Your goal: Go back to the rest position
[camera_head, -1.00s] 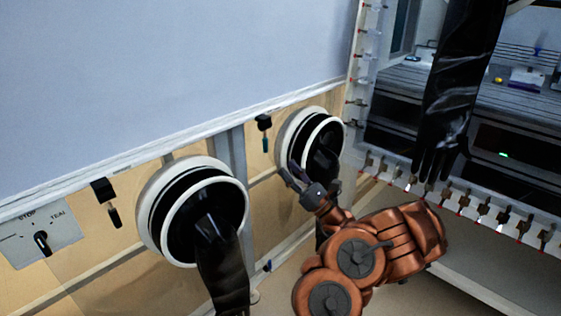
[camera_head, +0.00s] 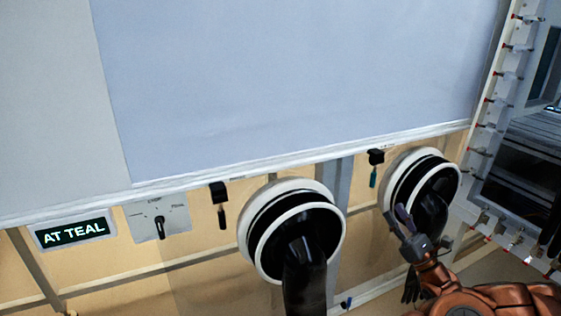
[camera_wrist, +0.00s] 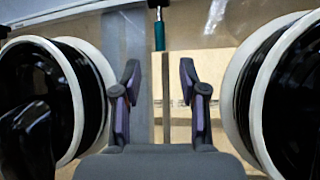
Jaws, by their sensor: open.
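My gripper (camera_head: 402,222) is in front of the right glove port (camera_head: 392,205) in the head view, at the end of my copper-coloured arm. In the wrist view my gripper (camera_wrist: 160,80) has its two fingers spread, with nothing between them. Glove ports with white rims stand on both sides of it there. A teal-handled hanging item (camera_wrist: 159,36) shows beyond the fingertips. The same item (camera_head: 373,178) hangs under a black clip in the head view, left of the right port.
The left glove port (camera_head: 254,245) holds a drooping black glove (camera_head: 305,280). Further left are a dial panel (camera_head: 143,225), a display reading "AT TEAL" (camera_head: 72,233) and a black hanging item (camera_head: 222,215). A clamp-lined frame (camera_head: 487,110) stands at the right.

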